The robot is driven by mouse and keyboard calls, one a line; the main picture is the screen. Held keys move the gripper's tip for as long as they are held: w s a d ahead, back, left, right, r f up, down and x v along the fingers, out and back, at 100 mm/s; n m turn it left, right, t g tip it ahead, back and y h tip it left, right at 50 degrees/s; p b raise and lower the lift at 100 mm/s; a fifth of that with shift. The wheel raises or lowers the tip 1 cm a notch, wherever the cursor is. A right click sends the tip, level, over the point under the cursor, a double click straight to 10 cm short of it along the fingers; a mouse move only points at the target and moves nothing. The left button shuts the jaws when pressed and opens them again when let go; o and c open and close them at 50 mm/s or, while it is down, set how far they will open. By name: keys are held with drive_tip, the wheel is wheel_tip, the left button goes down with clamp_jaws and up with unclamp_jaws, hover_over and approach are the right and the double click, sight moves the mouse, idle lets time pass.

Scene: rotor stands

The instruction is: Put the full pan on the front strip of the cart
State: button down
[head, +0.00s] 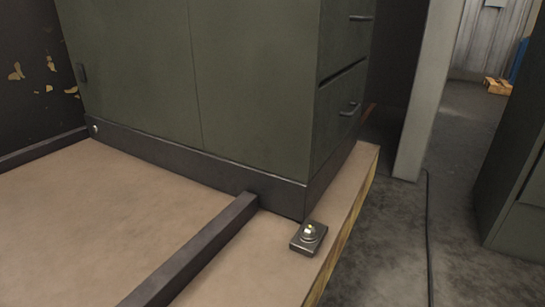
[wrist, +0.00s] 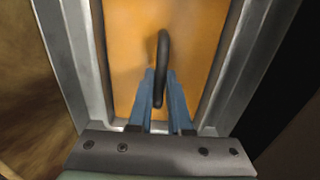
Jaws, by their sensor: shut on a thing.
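In the wrist view my gripper (wrist: 160,76) has its two blue fingers closed on a dark, upright loop handle (wrist: 163,42). Behind the handle lies a flat orange area inside a raised grey metal frame (wrist: 72,55); this looks like the pan, held by its handle. Whether the orange is its contents or its floor I cannot tell. The far end of the frame is out of view. The head view shows neither my gripper nor the pan. I cannot make out for sure which surface is the cart or its front strip.
In the head view a tan board (head: 110,215) with a dark bar (head: 195,250) across it lies before a green cabinet (head: 245,80). A small metal block with a shiny knob (head: 308,237) sits near the board's right edge. Grey floor (head: 385,245) and a pale post (head: 427,95) lie beyond.

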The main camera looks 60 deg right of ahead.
drive_tip(key=shift+r+p, duration=3.65)
drive_tip(key=shift+p, duration=0.2)
